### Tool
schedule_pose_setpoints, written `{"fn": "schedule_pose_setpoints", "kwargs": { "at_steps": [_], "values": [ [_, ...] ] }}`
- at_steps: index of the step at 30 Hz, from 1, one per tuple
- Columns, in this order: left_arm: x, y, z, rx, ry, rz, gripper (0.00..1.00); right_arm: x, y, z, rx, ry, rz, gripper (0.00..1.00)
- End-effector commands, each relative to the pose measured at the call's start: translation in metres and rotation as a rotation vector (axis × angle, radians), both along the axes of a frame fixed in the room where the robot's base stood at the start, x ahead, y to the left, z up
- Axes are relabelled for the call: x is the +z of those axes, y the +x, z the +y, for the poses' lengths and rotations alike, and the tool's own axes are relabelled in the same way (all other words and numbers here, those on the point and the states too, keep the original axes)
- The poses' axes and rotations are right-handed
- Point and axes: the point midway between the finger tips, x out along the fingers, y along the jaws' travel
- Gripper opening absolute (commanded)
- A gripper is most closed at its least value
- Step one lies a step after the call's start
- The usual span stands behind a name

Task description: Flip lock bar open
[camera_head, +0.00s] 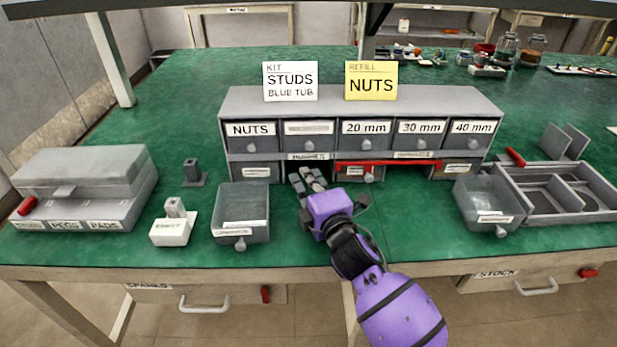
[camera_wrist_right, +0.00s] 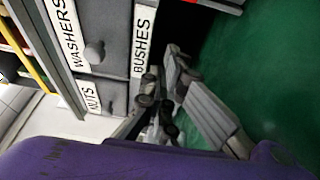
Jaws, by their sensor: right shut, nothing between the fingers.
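The red lock bar (camera_head: 387,163) lies level across the lower row of the grey drawer cabinet (camera_head: 360,103), right of its middle. Behind it are a drawer with a round knob (camera_head: 368,175) and a dark open slot. My right gripper (camera_head: 306,178) is shut and empty, in front of the lower row and left of the bar's left end, apart from it. My left gripper is not in view.
A grey bin (camera_head: 240,212) stands left of my right arm, and another bin (camera_head: 487,203) stands at the right beside a divided tray (camera_head: 560,190). A grey case (camera_head: 85,178) is at the far left. Green table is clear between my arm and the right bin.

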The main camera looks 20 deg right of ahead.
Motion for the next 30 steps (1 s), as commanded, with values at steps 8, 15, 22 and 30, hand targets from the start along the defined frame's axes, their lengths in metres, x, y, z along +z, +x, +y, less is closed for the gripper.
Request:
{"fn": "schedule_pose_setpoints", "kwargs": {
  "at_steps": [8, 15, 22, 30],
  "values": [
    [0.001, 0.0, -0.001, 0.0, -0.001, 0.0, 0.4, -0.002, -0.069, -0.004, 0.0, 0.001, 0.004, 0.0],
    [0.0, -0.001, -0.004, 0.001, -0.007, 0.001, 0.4, -0.001, -0.096, -0.005, 0.001, 0.0, 0.001, 0.0],
    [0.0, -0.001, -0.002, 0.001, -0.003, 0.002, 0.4, -0.001, -0.1, -0.005, 0.001, 0.0, 0.001, 0.0],
    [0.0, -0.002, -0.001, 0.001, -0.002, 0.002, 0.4, -0.001, -0.099, -0.005, 0.0, 0.0, 0.001, 0.0]
  ]
}}
